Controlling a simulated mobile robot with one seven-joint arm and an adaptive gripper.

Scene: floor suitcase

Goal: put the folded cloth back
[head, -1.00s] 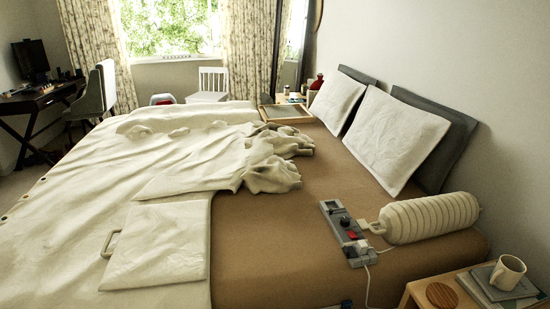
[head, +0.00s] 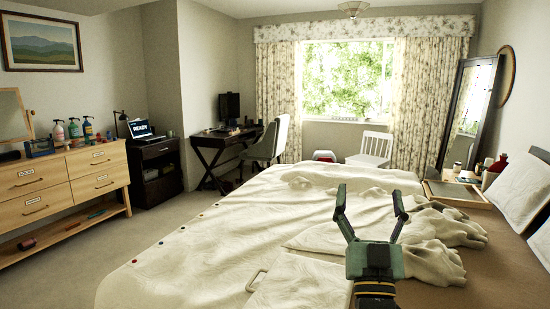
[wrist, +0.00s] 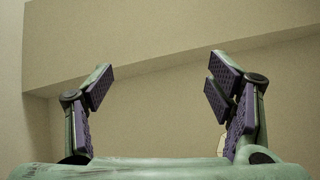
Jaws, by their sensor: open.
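My gripper (head: 369,203) is in the head view, raised in front of the bed with its two fingers spread and nothing between them. It also shows open and empty in the wrist view (wrist: 160,92), against plain beige surfaces. A flat cream square piece (head: 288,284) with a loop-like handle on its left edge lies on the bed, left of my gripper; I cannot tell for sure that it is the folded cloth. Its right part is cut off by the picture's bottom edge and my gripper. Rumpled cream bedding (head: 440,235) lies behind and right of my gripper.
The bed (head: 175,265) fills the lower right. A wooden dresser (head: 72,182) with bottles stands at left, with items on its low shelf. A dark cabinet (head: 157,165) holds a laptop. A desk and grey chair (head: 268,145) stand behind. Carpet (head: 95,255) left of the bed is clear.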

